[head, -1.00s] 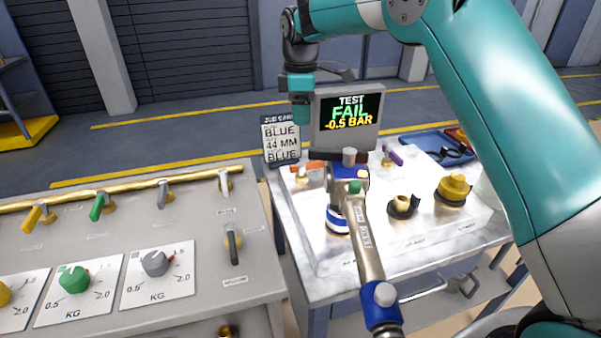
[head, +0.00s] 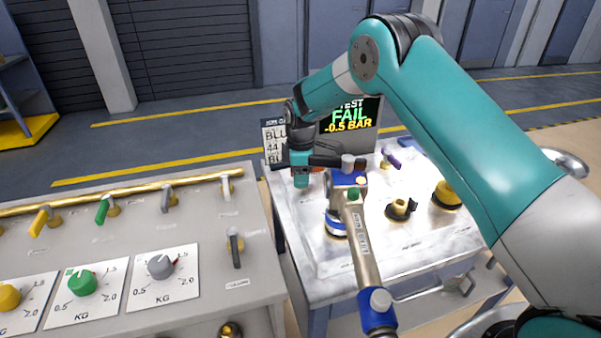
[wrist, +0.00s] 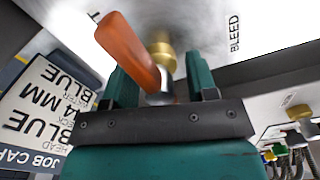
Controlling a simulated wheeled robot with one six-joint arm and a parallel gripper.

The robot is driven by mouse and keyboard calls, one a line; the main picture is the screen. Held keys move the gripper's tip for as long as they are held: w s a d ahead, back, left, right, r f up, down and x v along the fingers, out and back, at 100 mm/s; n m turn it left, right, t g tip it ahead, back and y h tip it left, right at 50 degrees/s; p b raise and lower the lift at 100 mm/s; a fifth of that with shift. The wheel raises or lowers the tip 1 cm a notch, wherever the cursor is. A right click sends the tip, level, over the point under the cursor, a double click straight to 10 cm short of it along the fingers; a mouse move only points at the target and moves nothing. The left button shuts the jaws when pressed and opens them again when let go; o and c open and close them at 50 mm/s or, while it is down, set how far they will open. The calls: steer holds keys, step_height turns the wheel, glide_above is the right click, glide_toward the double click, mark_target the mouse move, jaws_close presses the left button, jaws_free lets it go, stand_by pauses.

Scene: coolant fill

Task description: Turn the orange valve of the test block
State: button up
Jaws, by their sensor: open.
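The orange valve (wrist: 128,48) has an orange lever on a brass stem (wrist: 160,50), with a grey hub at the near end. In the wrist view it lies between the two teal fingers of my gripper (wrist: 160,72), which are apart with one on each side. The lever slants up to the left, past the left finger. I cannot tell whether either finger touches it. In the head view my gripper (head: 301,180) points down over the left back of the white test block (head: 385,234) and hides most of the orange valve.
A blue-ended filling tool (head: 364,255) stands close right of my gripper. A purple valve (head: 391,160) and brass fittings (head: 401,207) are farther right. Behind, a screen (head: 350,115) reads FAIL -0.5 BAR, beside a job card (head: 273,135). A grey panel with dials (head: 160,267) is at left.

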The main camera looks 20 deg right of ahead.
steer(key=c, duration=0.9)
steer(key=shift+m, duration=0.3)
steer(key=m, duration=0.3)
steer(key=shift+b, duration=0.4)
steer(key=m, duration=0.5)
steer(key=m+b, duration=0.1)
steer(key=m, duration=0.3)
steer(key=shift+w, duration=0.1)
steer(key=m, duration=0.4)
steer(key=shift+d+m, duration=0.1)
steer(key=shift+m, duration=0.2)
